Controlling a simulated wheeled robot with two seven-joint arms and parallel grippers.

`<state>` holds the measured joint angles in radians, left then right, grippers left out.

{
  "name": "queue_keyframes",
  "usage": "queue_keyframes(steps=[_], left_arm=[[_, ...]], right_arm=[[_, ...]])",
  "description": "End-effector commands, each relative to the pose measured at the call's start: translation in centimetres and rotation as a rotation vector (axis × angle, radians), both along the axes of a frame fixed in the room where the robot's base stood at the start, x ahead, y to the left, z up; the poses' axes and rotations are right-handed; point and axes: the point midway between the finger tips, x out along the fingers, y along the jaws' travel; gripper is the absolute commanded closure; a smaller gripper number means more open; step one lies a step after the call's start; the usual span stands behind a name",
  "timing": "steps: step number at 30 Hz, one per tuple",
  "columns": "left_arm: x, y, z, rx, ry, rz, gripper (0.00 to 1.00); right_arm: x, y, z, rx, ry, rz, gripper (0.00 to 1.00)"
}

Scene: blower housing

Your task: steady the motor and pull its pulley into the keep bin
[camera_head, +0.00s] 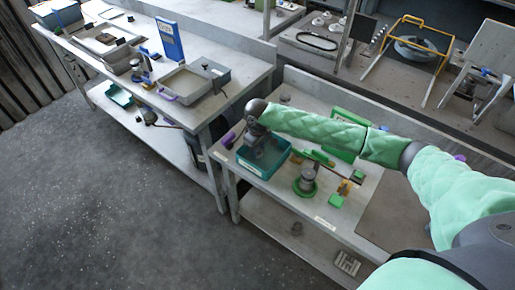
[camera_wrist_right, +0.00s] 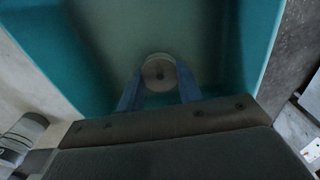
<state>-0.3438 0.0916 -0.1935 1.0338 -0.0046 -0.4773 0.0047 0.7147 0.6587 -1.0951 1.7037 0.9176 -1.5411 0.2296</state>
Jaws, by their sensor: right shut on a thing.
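The pulley (camera_wrist_right: 158,75), a small round grey disc with a centre mark, sits between the two blue fingers of my right gripper (camera_wrist_right: 159,92), which is shut on it. In the head view my right gripper (camera_head: 262,147) points down into the teal bin (camera_head: 245,163). The teal bin walls (camera_wrist_right: 258,40) surround the pulley in the wrist view; whether it touches the floor, I cannot tell. A grey upright cylinder, seemingly the motor (camera_head: 308,178), stands on a round green base to the right of the bin. My left gripper is not in view.
Green and yellow pieces (camera_head: 345,187) lie right of the motor. A green panel (camera_head: 345,150) stands behind. A second bench (camera_head: 215,105) at the left holds a grey tray (camera_head: 186,84) and a blue stand (camera_head: 170,40). The bench front edge is close to the bin.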

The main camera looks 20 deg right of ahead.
Motion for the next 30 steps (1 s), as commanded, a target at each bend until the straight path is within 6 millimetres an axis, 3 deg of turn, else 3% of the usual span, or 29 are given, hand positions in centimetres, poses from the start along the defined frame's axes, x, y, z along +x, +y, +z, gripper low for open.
queue_keyframes(steps=[1,4,17,30], left_arm=[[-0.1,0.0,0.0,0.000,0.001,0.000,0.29],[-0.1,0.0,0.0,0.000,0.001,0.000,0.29],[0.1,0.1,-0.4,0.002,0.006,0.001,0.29],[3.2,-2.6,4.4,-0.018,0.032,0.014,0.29]], right_arm=[[0.0,0.0,-0.1,0.000,0.000,0.000,0.61],[0.0,0.0,-0.1,0.000,0.000,0.000,0.43],[0.0,0.1,0.7,0.002,-0.001,0.001,0.43],[0.0,0.1,7.4,0.002,-0.002,0.001,0.43]])
